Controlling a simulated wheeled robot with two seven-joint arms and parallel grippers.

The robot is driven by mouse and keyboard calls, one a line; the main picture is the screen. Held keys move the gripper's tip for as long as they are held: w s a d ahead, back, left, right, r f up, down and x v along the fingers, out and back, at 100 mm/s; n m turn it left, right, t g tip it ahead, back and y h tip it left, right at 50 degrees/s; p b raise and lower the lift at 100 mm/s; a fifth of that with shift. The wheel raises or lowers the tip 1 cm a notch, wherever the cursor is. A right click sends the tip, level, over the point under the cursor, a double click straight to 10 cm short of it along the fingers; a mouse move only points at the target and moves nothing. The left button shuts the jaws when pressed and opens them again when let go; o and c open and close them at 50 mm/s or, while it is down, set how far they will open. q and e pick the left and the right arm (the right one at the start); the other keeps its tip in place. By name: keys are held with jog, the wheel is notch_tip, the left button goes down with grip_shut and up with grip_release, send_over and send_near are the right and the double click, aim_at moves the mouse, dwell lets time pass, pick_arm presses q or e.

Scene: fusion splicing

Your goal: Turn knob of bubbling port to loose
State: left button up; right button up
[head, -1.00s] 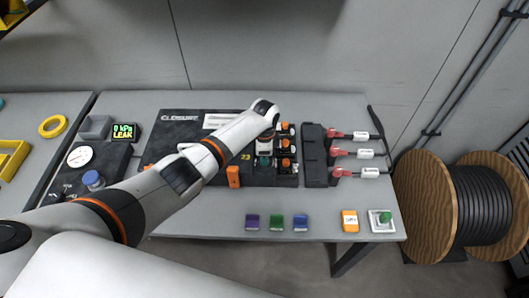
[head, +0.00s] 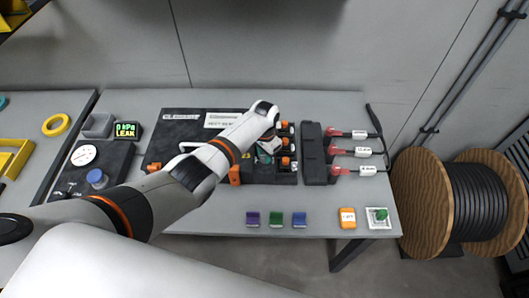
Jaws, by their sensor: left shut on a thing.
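My left arm reaches in from the left across the dark panel (head: 170,130). Its gripper (head: 267,154) points down at the panel's right part, beside a column of small ports with orange parts (head: 286,161). The gripper is shut on a knob there, which its fingers and wrist almost fully hide. I cannot read the port's label or see how far its knob is turned. The small display (head: 126,130) at the left reads "0 kPa LEAK". My right gripper is not in view.
A dark block (head: 317,155) with several red connectors stands right of the panel. A cable drum (head: 425,200) stands beyond the table.

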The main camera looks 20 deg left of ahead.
aim_at(264, 155)
pick_arm(q)
jog(key=shift+w+r, duration=0.1)
dwell(0.3)
jog(key=o, duration=1)
jog(key=shift+r, duration=0.3)
notch_tip(264, 155, up, 11)
jog(key=shift+r+b, duration=0.2)
jog(key=shift+b, duration=0.35)
